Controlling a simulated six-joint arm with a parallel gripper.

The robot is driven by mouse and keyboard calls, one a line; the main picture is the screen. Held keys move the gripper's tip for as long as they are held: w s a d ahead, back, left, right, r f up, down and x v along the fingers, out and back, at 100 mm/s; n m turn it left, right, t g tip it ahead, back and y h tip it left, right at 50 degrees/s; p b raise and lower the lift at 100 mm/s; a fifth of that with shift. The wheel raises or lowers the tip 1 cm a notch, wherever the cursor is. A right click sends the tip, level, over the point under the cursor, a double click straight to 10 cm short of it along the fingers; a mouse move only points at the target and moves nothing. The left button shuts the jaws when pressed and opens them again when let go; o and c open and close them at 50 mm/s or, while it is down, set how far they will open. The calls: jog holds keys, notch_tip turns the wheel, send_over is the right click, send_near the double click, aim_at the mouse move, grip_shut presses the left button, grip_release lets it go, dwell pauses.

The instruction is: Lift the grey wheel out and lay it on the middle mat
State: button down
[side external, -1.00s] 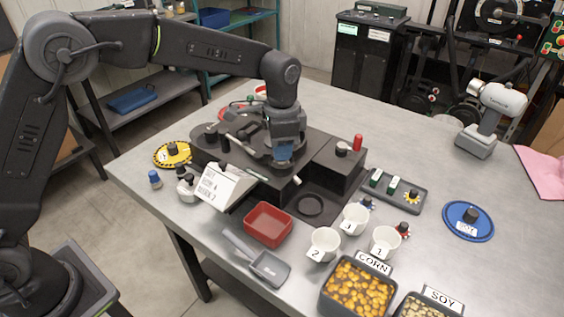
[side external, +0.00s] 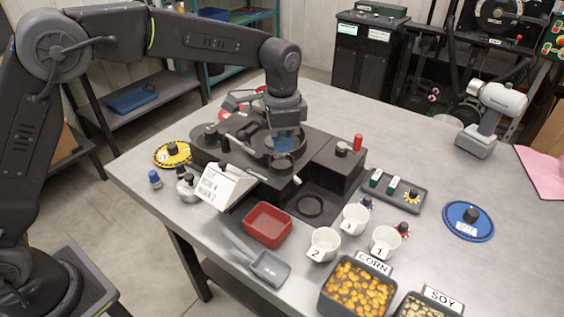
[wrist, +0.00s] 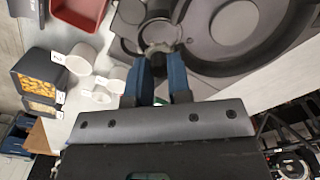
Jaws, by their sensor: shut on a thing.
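The seed meter (side external: 325,158) is a dark housing on the table, with a round seat in its top. My gripper (side external: 285,145) is over that seat, pointing down. In the wrist view its two blue fingers (wrist: 161,72) are closed on a grey knob-like part, which I take to be the hub of the grey wheel (wrist: 158,34). The wheel's outline blends with the dark housing, so I cannot tell how far it is clear of the seat. The mats are hard to make out; I cannot tell which is the middle one.
A red tray (side external: 267,225), a scoop (side external: 270,267) and white cups (side external: 324,244) stand in front of the meter. A yellow wheel (side external: 172,154) lies left and a blue wheel (side external: 468,221) right. Corn (side external: 358,290) and soy bins are at the front edge. A sign (side external: 222,187) leans by the meter.

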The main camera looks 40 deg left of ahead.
aim_at(203, 130)
jog(key=shift+r, duration=1.45)
jog(key=shift+a, duration=0.1)
jog(key=w+a+f+n, duration=0.1)
jog(key=w+a, duration=0.1)
jog(key=a, duration=0.3)
jog(key=w+a+f+n, duration=0.1)
jog(key=w+a, duration=0.1)
jog(key=a, duration=0.3)
jog(key=w+a+f+n, duration=0.1)
jog(key=w+a, duration=0.1)
jog(key=a, duration=0.3)
jog(key=shift+w+a+f, duration=0.2)
jog(key=shift+a, duration=0.2)
jog(key=a+f+n, duration=0.2)
jog(key=a, duration=0.7)
jog(key=a+f+n, duration=0.1)
jog(key=a+f, duration=0.1)
jog(key=a, duration=0.8)
jog(key=shift+w+f, duration=0.2)
jog(key=shift+f, duration=3)
jog(key=shift+f, duration=0.45)
